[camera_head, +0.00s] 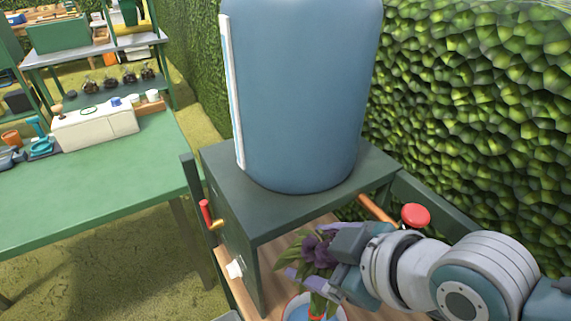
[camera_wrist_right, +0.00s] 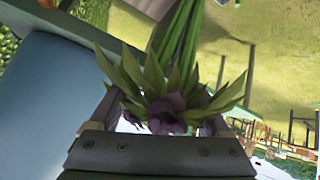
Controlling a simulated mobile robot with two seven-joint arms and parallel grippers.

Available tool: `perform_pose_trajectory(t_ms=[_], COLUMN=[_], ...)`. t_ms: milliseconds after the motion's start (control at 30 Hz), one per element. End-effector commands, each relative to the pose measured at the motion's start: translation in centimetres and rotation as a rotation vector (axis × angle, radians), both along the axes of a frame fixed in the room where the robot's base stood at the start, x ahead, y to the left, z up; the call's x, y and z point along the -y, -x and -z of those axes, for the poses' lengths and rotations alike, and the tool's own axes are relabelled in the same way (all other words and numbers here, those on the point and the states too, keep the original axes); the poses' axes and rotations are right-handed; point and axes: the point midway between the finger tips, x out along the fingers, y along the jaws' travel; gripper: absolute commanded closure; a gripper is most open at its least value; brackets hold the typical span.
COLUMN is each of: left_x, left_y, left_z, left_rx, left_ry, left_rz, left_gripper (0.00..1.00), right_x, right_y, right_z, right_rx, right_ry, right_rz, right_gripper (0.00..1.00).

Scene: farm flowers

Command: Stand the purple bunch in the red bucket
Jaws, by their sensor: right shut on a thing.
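My right gripper (camera_head: 312,277) is shut on the purple bunch (camera_head: 318,248), which has dark purple blooms and green leaves. In the right wrist view the blooms (camera_wrist_right: 172,114) sit between the two fingers, and long green stems (camera_wrist_right: 180,40) run away from the gripper. A small red patch shows among the leaves there. I cannot tell whether the stems are inside the rim. My left gripper is not in view.
A large blue tank (camera_head: 305,90) stands on a dark green stand (camera_head: 285,207) just behind the bunch. A red-handled tap (camera_head: 207,213) sticks out at the stand's left. A red knob (camera_head: 415,215) is near my right arm. A green table (camera_head: 100,190) is at left.

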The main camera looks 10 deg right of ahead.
Motion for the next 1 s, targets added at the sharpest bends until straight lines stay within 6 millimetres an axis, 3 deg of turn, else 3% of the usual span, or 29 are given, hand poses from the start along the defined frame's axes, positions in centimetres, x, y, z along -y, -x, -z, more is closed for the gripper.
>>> perform_pose_trajectory(t_ms=[600, 1000], left_x=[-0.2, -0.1], left_y=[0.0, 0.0], left_z=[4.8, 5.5], left_rx=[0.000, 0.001], left_ry=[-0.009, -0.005], left_rz=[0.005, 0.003], left_gripper=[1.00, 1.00], right_x=[0.0, 0.0], right_y=[0.0, -0.1], right_z=[5.6, 6.4], right_rx=[0.000, 0.002], right_ry=[0.001, -0.001], right_rz=[-0.001, 0.000], right_gripper=[1.00, 1.00])
